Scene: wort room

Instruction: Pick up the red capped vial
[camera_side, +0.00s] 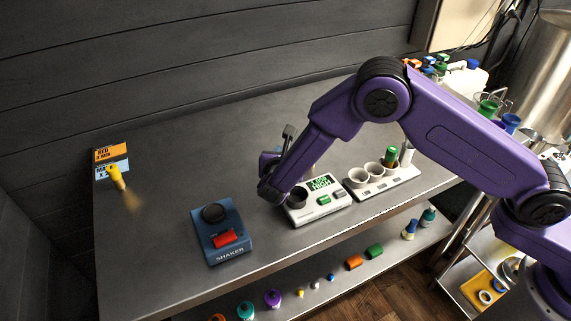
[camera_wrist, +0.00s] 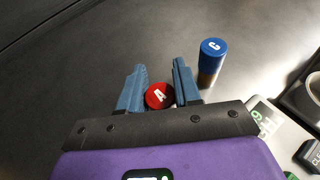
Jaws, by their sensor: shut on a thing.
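The red capped vial (camera_wrist: 158,96), its cap marked "A", sits between the two blue-grey fingers of my gripper (camera_wrist: 159,74) in the wrist view. The fingers are shut on it, one on each side. Its body is hidden below the cap, so I cannot tell whether it touches the table. In the side view my purple arm hides the vial and most of my gripper.
A blue capped vial (camera_wrist: 212,57) stands close by the right finger. A white device with a green display (camera_side: 318,202), a rack with a green capped vial (camera_side: 390,157), a blue shaker (camera_side: 222,230) and a yellow capped vial (camera_side: 116,177) are on the table. The table's middle left is clear.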

